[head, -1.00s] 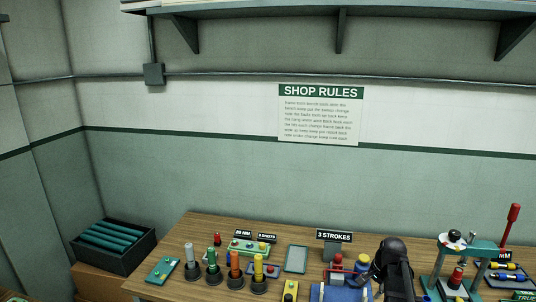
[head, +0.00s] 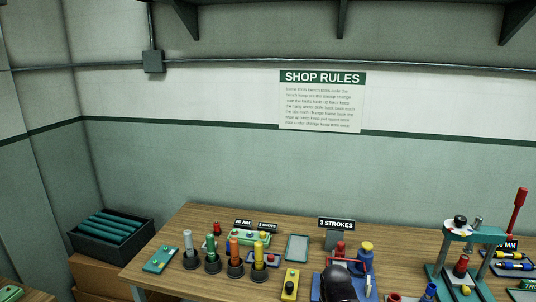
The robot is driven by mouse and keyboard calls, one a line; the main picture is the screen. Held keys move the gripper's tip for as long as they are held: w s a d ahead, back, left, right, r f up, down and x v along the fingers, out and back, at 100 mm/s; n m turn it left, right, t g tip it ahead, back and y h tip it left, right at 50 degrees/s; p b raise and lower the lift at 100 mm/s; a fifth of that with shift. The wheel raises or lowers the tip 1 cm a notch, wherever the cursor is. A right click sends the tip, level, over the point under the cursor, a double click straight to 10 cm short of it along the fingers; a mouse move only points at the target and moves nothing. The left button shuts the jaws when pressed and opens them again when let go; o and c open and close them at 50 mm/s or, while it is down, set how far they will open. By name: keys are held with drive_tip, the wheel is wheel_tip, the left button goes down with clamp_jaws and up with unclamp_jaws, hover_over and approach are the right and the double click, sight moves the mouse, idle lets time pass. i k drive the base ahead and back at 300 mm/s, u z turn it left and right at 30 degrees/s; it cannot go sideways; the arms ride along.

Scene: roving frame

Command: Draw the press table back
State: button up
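A teal press (head: 475,236) stands at the right of the wooden bench, with a long red lever (head: 519,208) upright beside it. A red part (head: 461,265) sits under its crossbar. Its table is small in the picture, and I cannot tell how far forward it stands. The dark rounded end of my arm shows at the bottom centre, in front of a blue fixture with a red bar (head: 349,261), left of the press and apart from it. My fingertips are hidden, so I cannot tell whether the gripper is open or shut.
A "3 STROKES" sign (head: 337,223) stands behind the blue fixture. Several capped cylinders, one of them yellow (head: 258,256), stand at the bench's left. A grey tray (head: 297,248) lies between. A dark crate (head: 112,236) of teal rolls is far left. Blue and yellow parts (head: 513,266) lie right of the press.

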sight(457, 278)
drive_tip(key=z, duration=4.1)
drive_tip(key=i, duration=0.05)
drive_tip(key=u, duration=2.8)
